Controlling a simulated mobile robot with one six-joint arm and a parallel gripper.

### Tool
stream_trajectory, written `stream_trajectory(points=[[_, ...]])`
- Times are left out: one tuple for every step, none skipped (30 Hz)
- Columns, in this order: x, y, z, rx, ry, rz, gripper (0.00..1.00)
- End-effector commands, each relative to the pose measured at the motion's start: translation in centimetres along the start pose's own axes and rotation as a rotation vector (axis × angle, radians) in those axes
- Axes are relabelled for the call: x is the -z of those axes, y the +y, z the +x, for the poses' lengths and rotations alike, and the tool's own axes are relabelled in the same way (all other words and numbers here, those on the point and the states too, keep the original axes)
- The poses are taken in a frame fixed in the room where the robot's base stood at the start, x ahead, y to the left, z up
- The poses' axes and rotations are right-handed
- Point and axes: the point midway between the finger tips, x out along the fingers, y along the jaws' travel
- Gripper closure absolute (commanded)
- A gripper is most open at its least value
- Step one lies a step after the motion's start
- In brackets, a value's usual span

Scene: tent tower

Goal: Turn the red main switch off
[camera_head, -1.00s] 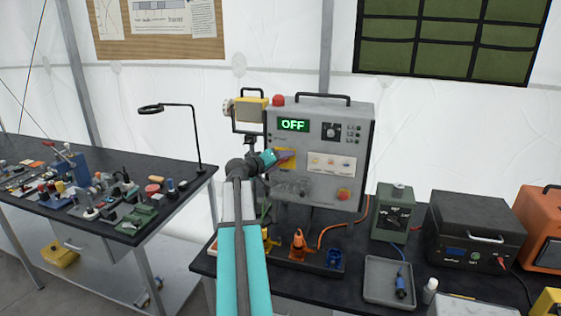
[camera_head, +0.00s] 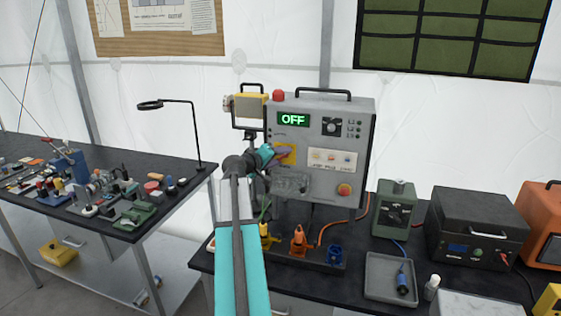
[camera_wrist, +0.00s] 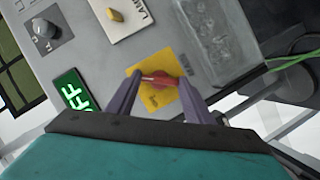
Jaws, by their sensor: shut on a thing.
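The red main switch (camera_wrist: 159,80) is a rotary handle on a yellow plate (camera_wrist: 150,93) on the grey control box. In the wrist view my gripper (camera_wrist: 160,82) is closed on the handle, one finger at each end of it. In the head view my gripper (camera_head: 281,156) reaches the yellow plate (camera_head: 288,151) on the left of the box front, and its jaws mostly hide the switch. The green display (camera_head: 293,120) above reads OFF.
The box (camera_head: 360,115) stands on a black bench with a red lamp (camera_head: 278,95) on top and a red button (camera_head: 344,189) at lower right. Orange and blue connectors stand below it. A grey tray (camera_head: 390,278) and a green unit (camera_head: 394,210) are to the right.

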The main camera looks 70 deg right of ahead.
Motion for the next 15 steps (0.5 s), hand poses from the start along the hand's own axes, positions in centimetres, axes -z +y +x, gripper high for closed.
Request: stream_trajectory(points=[[-0.25, -0.5, 0.1, -0.01, 0.0, -0.024, 0.76], [-0.26, -0.53, 0.11, -0.018, -0.001, -0.042, 0.76], [-0.27, -0.6, 0.11, -0.027, -0.001, -0.065, 0.76], [-0.27, -0.63, 0.12, -0.034, 0.0, -0.083, 0.76], [-0.27, -0.65, 0.11, -0.043, 0.0, -0.103, 0.76], [-0.28, -0.71, 0.11, -0.053, 0.0, -0.129, 0.76], [-0.28, -0.73, 0.1, -0.061, 0.0, -0.149, 0.76], [-0.28, -0.74, 0.1, -0.07, 0.0, -0.17, 0.76], [-0.3, -0.78, 0.09, -0.081, 0.0, -0.197, 0.76], [-0.3, -0.79, 0.09, -0.09, -0.001, -0.219, 0.76], [-0.32, -0.81, 0.09, -0.099, -0.001, -0.24, 0.76], [-0.33, -0.85, 0.09, -0.111, -0.001, -0.269, 0.76], [-0.35, -0.85, 0.1, -0.12, -0.001, -0.29, 0.76], [-0.37, -0.88, 0.1, -0.129, -0.001, -0.313, 0.76], [-0.39, -0.91, 0.11, -0.142, -0.002, -0.343, 0.76]])
